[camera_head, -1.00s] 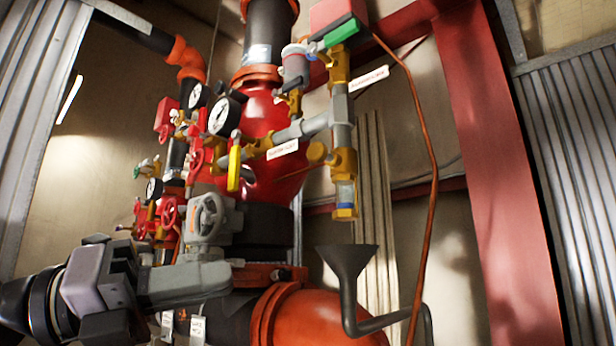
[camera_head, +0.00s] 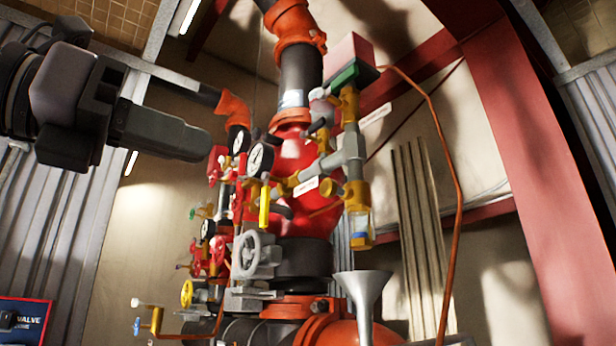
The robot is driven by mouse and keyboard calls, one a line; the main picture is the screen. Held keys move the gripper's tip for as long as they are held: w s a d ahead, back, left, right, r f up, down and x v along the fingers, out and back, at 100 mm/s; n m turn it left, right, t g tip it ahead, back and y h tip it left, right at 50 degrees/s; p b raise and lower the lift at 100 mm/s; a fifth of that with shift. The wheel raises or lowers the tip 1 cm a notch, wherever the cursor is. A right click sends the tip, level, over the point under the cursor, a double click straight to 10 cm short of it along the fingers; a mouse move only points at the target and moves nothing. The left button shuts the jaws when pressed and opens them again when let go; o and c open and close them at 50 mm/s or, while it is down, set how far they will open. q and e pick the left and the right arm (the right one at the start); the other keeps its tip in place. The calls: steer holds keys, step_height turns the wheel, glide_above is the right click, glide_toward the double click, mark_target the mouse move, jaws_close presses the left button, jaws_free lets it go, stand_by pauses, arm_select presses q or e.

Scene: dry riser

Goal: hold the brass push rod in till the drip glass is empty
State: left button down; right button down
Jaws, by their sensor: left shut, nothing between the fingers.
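The drip glass (camera_head: 360,221) is a small clear cylinder in a brass fitting, right of the red valve body, with a blue band low inside; I cannot tell how much liquid it holds. A round brass knob (camera_head: 328,187), apparently the push rod's end, sticks out left of the fitting above the glass. My left gripper (camera_head: 203,148) comes in from the upper left, shut and empty, its fingers pointing right. In the picture it is left of and higher than the knob, and apart from it. My right gripper is not in view.
A pale funnel (camera_head: 362,285) stands below the glass. Gauges (camera_head: 260,159), a grey handwheel (camera_head: 248,253) and a yellow lever (camera_head: 264,207) crowd the left of the riser. A copper line (camera_head: 455,190) hangs at right, before a red steel column (camera_head: 530,170).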

mark_target(324, 186)
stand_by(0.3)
arm_select(q)
steer(key=p+x, duration=0.4)
steer(key=x, duration=0.9)
steer(key=shift+r, duration=0.15)
steer(key=shift+w+d, duration=0.35)
